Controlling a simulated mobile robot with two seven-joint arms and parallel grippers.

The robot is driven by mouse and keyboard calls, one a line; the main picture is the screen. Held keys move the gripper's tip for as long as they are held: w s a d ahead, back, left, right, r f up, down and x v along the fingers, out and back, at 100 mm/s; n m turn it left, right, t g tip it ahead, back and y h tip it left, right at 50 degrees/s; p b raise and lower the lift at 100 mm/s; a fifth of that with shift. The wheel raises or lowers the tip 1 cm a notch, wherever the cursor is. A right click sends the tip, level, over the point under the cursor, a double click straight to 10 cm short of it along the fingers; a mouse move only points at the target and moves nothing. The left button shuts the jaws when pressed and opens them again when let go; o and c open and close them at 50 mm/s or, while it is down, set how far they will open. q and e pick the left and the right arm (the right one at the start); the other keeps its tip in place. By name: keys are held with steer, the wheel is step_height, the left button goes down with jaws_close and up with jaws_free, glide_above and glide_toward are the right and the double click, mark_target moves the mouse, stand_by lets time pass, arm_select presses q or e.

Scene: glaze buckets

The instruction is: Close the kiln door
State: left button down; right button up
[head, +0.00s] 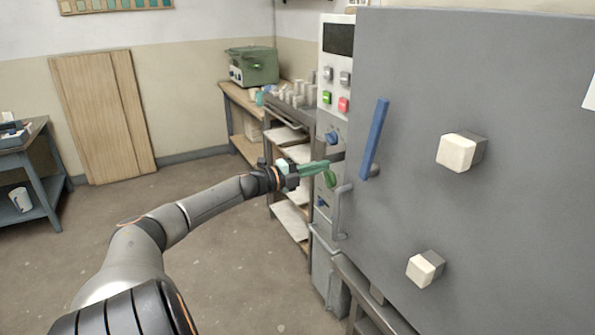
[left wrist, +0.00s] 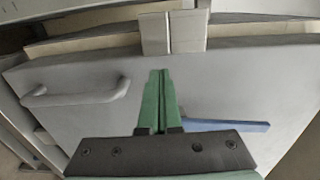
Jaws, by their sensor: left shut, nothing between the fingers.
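The kiln door (head: 430,90) is a large flat grey panel filling the right of the head view. It carries a blue bar (head: 375,140), a grey loop handle (head: 341,212) and two pale plugs, an upper one (head: 460,152) and a lower one (head: 424,269). My left gripper (head: 327,165) has green fingers, closed together and empty, by the door's left edge near the blue bar. In the left wrist view the fingertips (left wrist: 160,74) lie between the loop handle (left wrist: 70,98) and the blue bar (left wrist: 228,125). Whether they touch the door is unclear. My right gripper is out of view.
A control panel (head: 337,75) with coloured buttons stands behind the door's left edge. A shelf rack (head: 289,138) with pale pots and a bench with a green box (head: 252,66) stand at the back. The floor (head: 235,260) left of the door is clear apart from my arm.

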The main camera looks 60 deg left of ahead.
arm_select(q)
steer(key=s+p, duration=0.2)
steer(key=s, duration=0.4)
steer(key=shift+s+a, duration=0.35)
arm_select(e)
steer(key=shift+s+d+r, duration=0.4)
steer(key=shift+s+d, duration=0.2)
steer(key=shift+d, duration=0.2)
